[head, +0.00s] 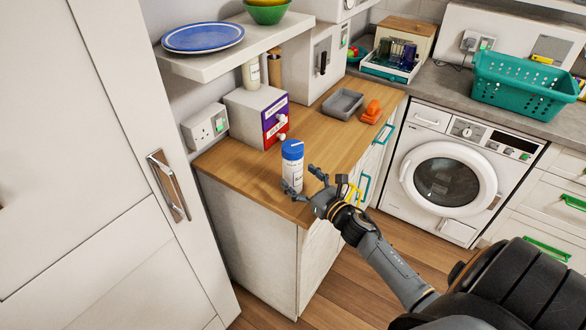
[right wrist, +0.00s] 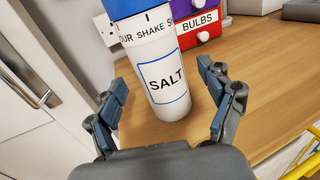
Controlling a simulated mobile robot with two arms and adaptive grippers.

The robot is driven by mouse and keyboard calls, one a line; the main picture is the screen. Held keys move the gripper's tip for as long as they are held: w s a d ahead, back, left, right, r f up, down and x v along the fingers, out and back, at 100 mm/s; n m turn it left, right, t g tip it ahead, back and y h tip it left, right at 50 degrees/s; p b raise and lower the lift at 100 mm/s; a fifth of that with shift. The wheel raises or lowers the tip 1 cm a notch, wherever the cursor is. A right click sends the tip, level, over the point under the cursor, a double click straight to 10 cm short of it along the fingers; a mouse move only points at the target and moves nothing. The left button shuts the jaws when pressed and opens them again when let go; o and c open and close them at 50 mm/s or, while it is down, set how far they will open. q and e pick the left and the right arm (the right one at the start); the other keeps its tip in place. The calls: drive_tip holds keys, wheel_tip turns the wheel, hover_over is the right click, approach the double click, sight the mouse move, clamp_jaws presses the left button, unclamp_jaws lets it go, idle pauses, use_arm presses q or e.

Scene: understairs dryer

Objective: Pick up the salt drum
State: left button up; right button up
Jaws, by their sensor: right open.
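The salt drum (head: 292,168) is a white cylinder with a blue lid, upright on the wooden counter near its front corner. In the right wrist view the salt drum (right wrist: 163,75) shows its SALT label, between and beyond my open fingers. My right gripper (head: 305,184) is open at the drum's right side, with a finger on either side of its lower part. In the right wrist view my right gripper (right wrist: 168,105) holds nothing, and I cannot tell whether a finger touches the drum. My left gripper is not in view.
Behind the drum stands a white box with purple and red drawers (head: 275,122), one marked BULBS. A grey tray (head: 342,104) and an orange item (head: 371,112) lie farther back on the wooden counter (head: 235,160). A shelf (head: 235,48) overhangs the back left.

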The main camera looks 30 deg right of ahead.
sight(299, 176)
drive_tip(key=w, duration=0.3)
drive_tip(key=shift+w+a+p, duration=0.15)
drive_tip(key=shift+w+p, duration=0.05)
drive_tip(key=shift+p, duration=0.1)
drive_tip(key=shift+s, duration=0.1)
drive_tip(key=shift+c, duration=0.2)
drive_tip(key=shift+r, duration=0.1)
drive_tip(key=c, duration=1.4)
